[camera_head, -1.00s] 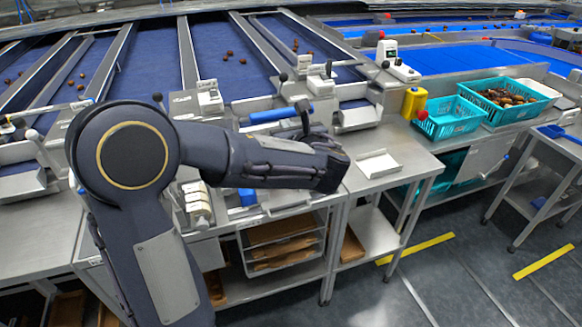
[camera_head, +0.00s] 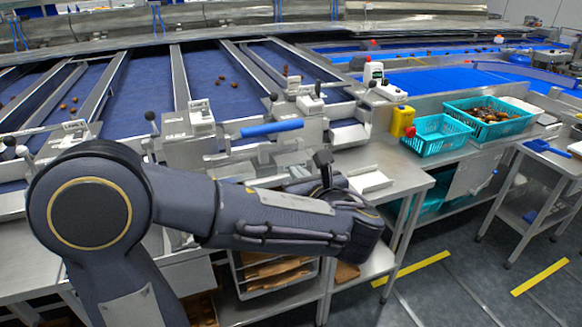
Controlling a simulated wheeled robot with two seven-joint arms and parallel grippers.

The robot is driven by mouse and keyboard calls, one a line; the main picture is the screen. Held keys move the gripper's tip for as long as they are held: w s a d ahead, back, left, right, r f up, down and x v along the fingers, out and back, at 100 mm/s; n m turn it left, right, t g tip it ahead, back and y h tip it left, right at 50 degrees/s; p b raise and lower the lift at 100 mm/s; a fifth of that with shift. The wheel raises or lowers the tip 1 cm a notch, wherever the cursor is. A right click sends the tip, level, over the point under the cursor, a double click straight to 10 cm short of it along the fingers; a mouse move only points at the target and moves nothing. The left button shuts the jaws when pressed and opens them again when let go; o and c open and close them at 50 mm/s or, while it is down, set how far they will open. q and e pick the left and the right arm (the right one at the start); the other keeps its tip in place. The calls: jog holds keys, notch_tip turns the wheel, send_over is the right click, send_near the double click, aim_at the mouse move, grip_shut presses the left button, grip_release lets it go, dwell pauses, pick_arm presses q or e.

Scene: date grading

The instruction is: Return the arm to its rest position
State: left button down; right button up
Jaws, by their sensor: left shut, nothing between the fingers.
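My left arm comes in from the left and crosses in front of the steel sorting bench. Its dark left gripper (camera_head: 322,160) shows small beyond the forearm, pointing up and away above the bench. It is shut and holds nothing that I can see. Part of it is hidden behind my wrist. My right gripper is out of view.
Blue sorting lanes (camera_head: 145,88) with a few dates lie behind the bench. A blue bar (camera_head: 271,129) and a white tray (camera_head: 369,182) are near the gripper. A turquoise crate (camera_head: 437,137) stands to the right. The floor at lower right is mostly clear.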

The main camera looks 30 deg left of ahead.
pick_arm(q)
jog(key=shift+s+d, duration=0.1)
jog(key=shift+d, duration=0.05)
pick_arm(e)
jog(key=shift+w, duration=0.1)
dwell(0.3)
pick_arm(q)
jog(key=s+a+f+n+g+h, duration=0.3)
jog(key=s+a+f+n, duration=0.15)
jog(key=s+n, duration=0.2)
jog(key=s+a+f+n+g+h, duration=0.3)
jog(key=s+f+n+g, duration=0.15)
jog(key=s+f, duration=0.2)
jog(key=s+d+f+n+t+h, duration=0.2)
jog(key=s+d+n+h, duration=0.7)
jog(key=n, duration=0.8)
jog(key=shift+s+d+t+h, duration=0.35)
jog(key=shift+d+t+h, duration=0.15)
jog(key=shift+d, duration=0.7)
